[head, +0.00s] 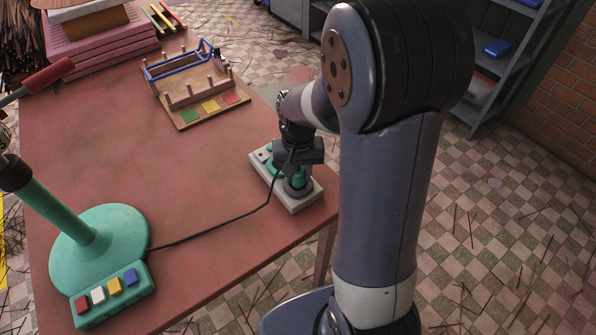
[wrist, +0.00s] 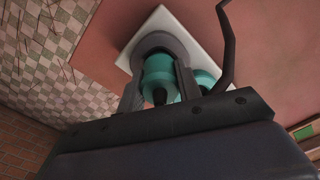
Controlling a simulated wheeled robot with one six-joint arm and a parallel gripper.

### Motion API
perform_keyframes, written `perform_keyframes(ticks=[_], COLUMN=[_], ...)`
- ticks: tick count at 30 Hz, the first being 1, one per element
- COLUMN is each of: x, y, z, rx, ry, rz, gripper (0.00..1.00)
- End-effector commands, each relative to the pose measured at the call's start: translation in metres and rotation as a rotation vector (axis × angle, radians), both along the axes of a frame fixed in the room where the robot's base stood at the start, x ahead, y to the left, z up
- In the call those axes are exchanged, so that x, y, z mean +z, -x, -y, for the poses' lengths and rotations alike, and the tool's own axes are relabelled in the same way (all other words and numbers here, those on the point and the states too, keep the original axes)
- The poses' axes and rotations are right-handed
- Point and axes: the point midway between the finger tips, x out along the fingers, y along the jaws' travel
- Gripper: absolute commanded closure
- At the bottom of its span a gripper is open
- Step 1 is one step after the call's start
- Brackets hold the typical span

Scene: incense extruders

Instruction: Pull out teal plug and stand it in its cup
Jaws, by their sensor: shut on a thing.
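The teal plug (wrist: 160,75) is between my gripper's two fingers in the wrist view, its dark end toward the camera. My gripper (head: 297,179) is shut on it above the near end of a white block (head: 304,205). A grey round collar (wrist: 152,43) on the block lies at the plug's far end; I cannot tell whether the plug is still inside it. A second teal round piece (wrist: 205,79) sits beside it on the block, partly hidden by a finger. I cannot tell if this is the cup.
A black cord (head: 215,236) runs from the teal lamp base (head: 110,232) to my gripper. A button box (head: 115,295) and a wooden rack (head: 190,75) stand on the red table (head: 110,150). The block is near the table's right edge. The table's middle is clear.

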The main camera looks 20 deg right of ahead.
Motion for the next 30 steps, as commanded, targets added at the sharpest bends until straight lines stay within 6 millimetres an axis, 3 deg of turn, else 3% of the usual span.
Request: perform_keyframes(ticks=[8,9,18,26,30], x=[-0.007,-0.006,-0.006,-0.003,0.011], y=[0.0,0.0,0.0,0.0,-0.001], z=[0.0,0.0,0.0,0.0,0.0], rx=[0.0,0.0,0.0,0.0,0.0], ry=[0.0,0.0,0.0,0.0,0.0], rz=[0.0,0.0,0.0,0.001,0.003], gripper=[0.9,0.66,0.42,0.42,0.42])
